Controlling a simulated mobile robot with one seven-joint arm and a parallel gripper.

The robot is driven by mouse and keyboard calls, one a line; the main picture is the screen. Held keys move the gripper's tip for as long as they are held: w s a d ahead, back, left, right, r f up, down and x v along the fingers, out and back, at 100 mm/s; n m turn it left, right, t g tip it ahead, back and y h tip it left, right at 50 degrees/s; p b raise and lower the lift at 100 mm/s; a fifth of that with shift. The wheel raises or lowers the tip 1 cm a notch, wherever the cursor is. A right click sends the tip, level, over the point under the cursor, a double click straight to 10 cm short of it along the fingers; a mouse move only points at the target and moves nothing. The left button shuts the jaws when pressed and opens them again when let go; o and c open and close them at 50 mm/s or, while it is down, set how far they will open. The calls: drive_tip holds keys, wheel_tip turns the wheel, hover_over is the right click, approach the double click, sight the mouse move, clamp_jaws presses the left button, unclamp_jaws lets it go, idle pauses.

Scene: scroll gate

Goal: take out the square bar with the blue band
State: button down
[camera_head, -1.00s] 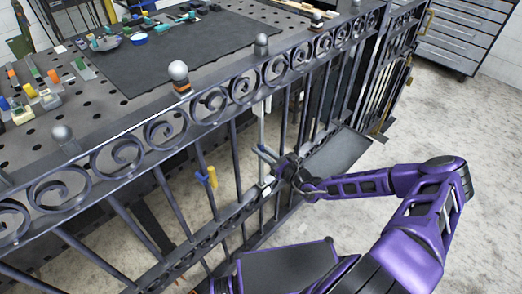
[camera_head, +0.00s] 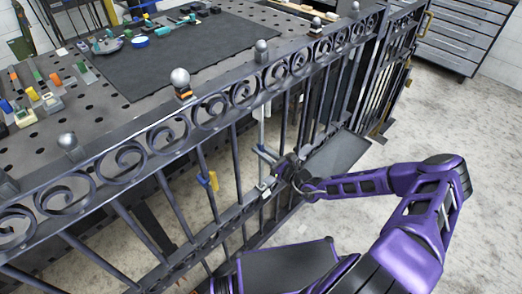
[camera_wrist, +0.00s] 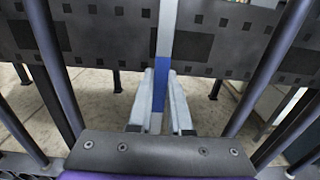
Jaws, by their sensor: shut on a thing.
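The square bar with the blue band (camera_wrist: 167,30) is pale grey and stands upright between dark bars in the wrist view. Its blue band (camera_wrist: 159,92) is between the fingers of my gripper (camera_wrist: 162,76). My gripper is shut on the bar at the band. In the head view the pale bar (camera_head: 262,126) stands in the scroll gate (camera_head: 205,180), and my gripper (camera_head: 266,155) reaches it from the right, between the dark gate bars. The bar's upper end is hidden behind the scroll rail. Its lower end is hidden by my wrist in the wrist view.
Dark upright bars stand close on both sides of my gripper. A lower rail (camera_head: 225,228) crosses beneath. A blue and yellow piece (camera_head: 208,181) is on a bar to the left. A perforated table (camera_head: 100,150) with small parts stands behind the gate. Open floor (camera_head: 455,120) lies right.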

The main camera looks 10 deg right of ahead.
drive_tip(key=shift+p+v, duration=0.85)
drive_tip(key=shift+v, duration=0.95)
idle(0.6)
drive_tip(key=p+v, duration=0.1)
drive_tip(key=v, duration=1.1)
drive_tip(key=shift+p, duration=0.3)
idle(0.9)
drive_tip(key=shift+r, duration=0.15)
